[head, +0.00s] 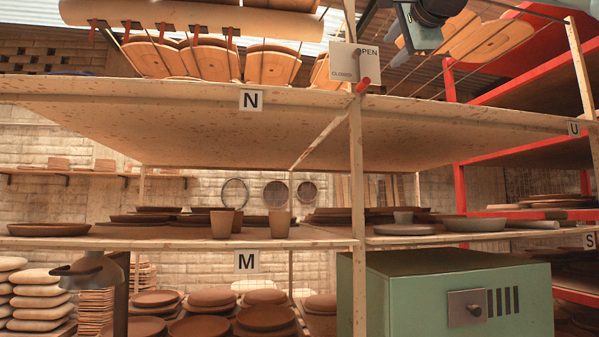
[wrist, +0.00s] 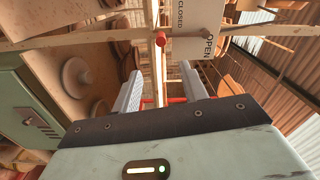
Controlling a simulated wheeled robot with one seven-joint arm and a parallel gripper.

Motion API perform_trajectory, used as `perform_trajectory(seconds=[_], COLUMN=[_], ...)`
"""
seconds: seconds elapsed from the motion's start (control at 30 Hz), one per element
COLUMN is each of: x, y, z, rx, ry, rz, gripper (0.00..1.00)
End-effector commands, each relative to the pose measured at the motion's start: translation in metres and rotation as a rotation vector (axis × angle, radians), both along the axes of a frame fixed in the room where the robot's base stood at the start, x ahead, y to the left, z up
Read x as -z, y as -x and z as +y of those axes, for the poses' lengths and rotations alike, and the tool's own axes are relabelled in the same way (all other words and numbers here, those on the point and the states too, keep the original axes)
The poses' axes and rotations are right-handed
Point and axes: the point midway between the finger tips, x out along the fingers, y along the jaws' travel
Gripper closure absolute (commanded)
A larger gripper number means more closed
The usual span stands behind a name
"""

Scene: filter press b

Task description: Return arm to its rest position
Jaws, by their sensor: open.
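My gripper (wrist: 161,88) shows in the wrist view with its two pale grey fingers apart and nothing between them. Beyond the fingers are a red-tipped knob (wrist: 161,40) and a white OPEN/CLOSED sign (wrist: 195,28), both apart from the fingers as far as I can tell. In the head view, part of my arm (head: 422,35) hangs in at the top right, above the shelf marked N. My fingertips are hard to make out there. The sign (head: 348,62) and the red knob (head: 363,85) also show in the head view, by the upright post.
A wooden rack (head: 357,200) fills the head view, with upper shelf N (head: 230,105) and lower shelf M (head: 190,243). Cups, plates and boards stand on shelf M. A green cabinet (head: 400,300) stands below right. A red rack (head: 461,180) is at the right.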

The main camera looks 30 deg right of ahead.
Motion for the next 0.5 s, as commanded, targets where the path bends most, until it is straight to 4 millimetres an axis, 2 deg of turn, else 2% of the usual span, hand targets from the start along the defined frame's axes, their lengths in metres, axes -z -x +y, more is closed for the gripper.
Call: perform_trajectory(seconds=[0.17,0.27,0.37,0.5], x=[0.002,0.019,0.056,0.133], y=[-0.002,-0.016,-0.044,-0.085], z=[0.001,0.009,0.031,0.080], rx=[-0.003,-0.032,-0.100,-0.243], ry=[0.002,0.021,0.070,0.183], rz=[0.005,0.050,0.144,0.319], gripper=[0.57,0.57,0.57,0.57])
